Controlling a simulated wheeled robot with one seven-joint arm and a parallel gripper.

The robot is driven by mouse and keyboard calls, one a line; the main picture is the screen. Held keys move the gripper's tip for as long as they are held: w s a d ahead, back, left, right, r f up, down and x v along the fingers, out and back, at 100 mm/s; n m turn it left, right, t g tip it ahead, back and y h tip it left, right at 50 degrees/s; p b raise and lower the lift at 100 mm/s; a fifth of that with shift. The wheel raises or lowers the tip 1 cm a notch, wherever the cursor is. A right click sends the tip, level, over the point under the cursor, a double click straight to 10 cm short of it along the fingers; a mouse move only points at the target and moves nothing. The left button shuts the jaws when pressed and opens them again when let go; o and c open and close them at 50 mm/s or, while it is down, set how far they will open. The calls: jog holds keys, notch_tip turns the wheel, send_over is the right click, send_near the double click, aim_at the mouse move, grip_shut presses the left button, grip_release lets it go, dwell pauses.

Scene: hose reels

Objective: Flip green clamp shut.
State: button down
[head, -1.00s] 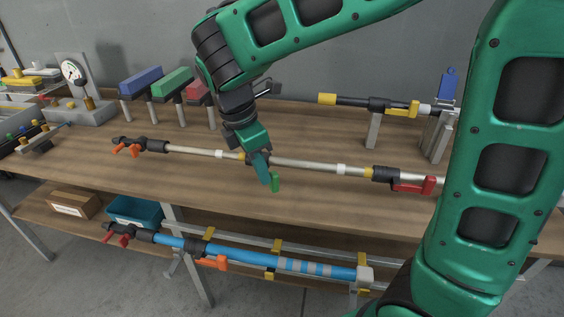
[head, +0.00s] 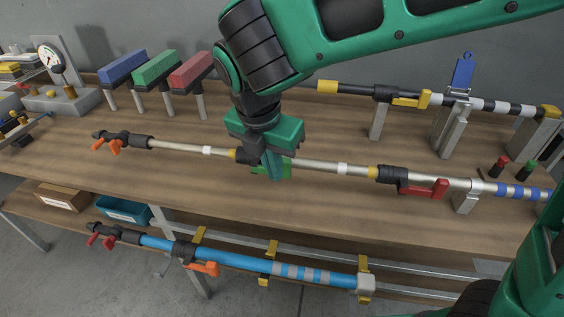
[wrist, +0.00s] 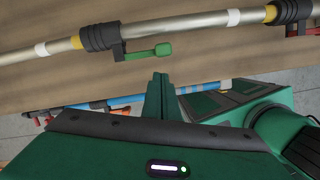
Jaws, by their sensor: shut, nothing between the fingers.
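The green clamp is a black collar (wrist: 100,37) with a green lever (wrist: 149,53) on the silver pole (wrist: 205,25) in the wrist view. The lever lies roughly along the pole, with a small gap between them. In the head view the green lever (head: 257,169) shows on both sides of my fingers, which hide its middle. My gripper (head: 274,174) is shut and empty. In the wrist view its fingertips (wrist: 159,77) are just on the near side of the lever and appear apart from it.
A red-lever clamp (head: 424,188) sits farther right on the same pole, and an orange-lever valve (head: 110,143) at its left end. A blue hose pole (head: 225,256) runs below the bench edge. Red, green and blue blocks on posts stand behind. The wooden top (head: 330,215) in front is clear.

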jog(key=shift+w+a, duration=0.5)
jog(key=shift+a, duration=0.05)
dwell(0.4)
jog(key=s+a+r, duration=0.1)
jog(key=s+r, duration=0.5)
jog(key=r, duration=0.3)
jog(key=shift+a+r, duration=0.2)
jog(key=shift+r, duration=0.1)
jog(key=shift+s, duration=0.1)
